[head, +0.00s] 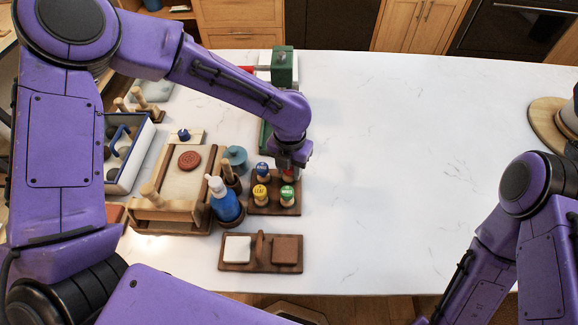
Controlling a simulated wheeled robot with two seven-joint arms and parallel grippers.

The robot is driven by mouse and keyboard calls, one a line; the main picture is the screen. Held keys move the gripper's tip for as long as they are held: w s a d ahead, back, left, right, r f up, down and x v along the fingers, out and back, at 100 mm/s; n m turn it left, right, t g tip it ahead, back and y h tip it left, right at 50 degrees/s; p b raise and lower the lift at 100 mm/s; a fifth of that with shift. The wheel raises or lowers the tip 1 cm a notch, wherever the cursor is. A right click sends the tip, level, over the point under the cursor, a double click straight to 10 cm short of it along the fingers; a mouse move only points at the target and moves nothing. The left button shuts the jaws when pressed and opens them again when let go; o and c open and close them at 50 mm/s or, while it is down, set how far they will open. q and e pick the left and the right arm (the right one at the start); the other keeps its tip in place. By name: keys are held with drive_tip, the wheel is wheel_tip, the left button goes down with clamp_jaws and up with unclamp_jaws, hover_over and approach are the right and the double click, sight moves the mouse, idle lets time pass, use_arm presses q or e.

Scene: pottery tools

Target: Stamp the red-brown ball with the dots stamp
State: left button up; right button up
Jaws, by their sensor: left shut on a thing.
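The red-brown clay (189,160) lies on a pale wooden board (165,178) left of centre. It looks like a flat round disc with faint marks on top. A wooden stamp stand (259,208) to its right holds a blue-topped stamp (262,170), a yellow-topped stamp (260,193) and a green-topped stamp (287,193). My left gripper (290,163) is at the stand's back right corner, shut on a red-topped stamp (288,174). The gripper partly hides this stamp, and its label cannot be read. My right gripper is out of view.
A blue bottle (224,203) and a teal pot (235,157) stand between board and stand. A holder (261,262) with white and brown squares lies in front. A blue-and-white tray (124,165) is at left. The white table's middle and right are clear.

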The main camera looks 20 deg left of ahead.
use_arm(q)
drive_tip(key=shift+s, duration=0.2)
drive_tip(key=shift+w, duration=0.1)
drive_tip(key=shift+f, duration=0.25)
drive_tip(key=o, duration=1.1)
wheel_tip(320, 180, up, 10)
drive_tip(key=shift+b, duration=0.65)
drive_tip(key=shift+r, duration=0.3)
